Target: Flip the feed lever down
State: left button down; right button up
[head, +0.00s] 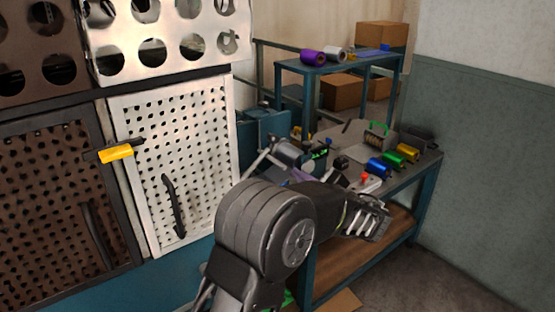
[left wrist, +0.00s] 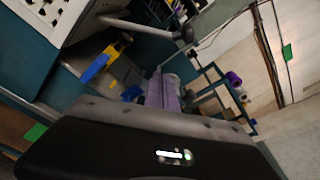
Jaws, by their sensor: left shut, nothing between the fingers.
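A grey press-like machine (head: 288,152) stands on the bench. A dark round knob (head: 340,162) shows beside it. I cannot tell for sure which part is the feed lever. In the left wrist view a grey rod ends in a dark ball knob (left wrist: 184,33), and it sticks out sideways. My left gripper (head: 374,222) is shut and empty. It is in front of the bench, to the right of and lower in the picture than the machine, apart from the knob. My forearm hides the machine's lower part. My right gripper is not in view.
The bench (head: 425,165) also holds blue, green and gold rolls (head: 380,167) and a small box with a red knob (head: 364,177). A perforated cabinet door (head: 190,130) stands left. A shelf (head: 340,64) with purple and white rolls is behind. The floor at right is clear.

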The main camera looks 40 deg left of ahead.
pick_arm(q)
jog(key=shift+a, duration=0.1)
jog(key=w+a+r+p, duration=0.1)
jog(key=a+p, duration=0.3)
jog(key=a, duration=0.5)
jog(key=shift+r, duration=0.5)
jog(key=shift+w, duration=0.1)
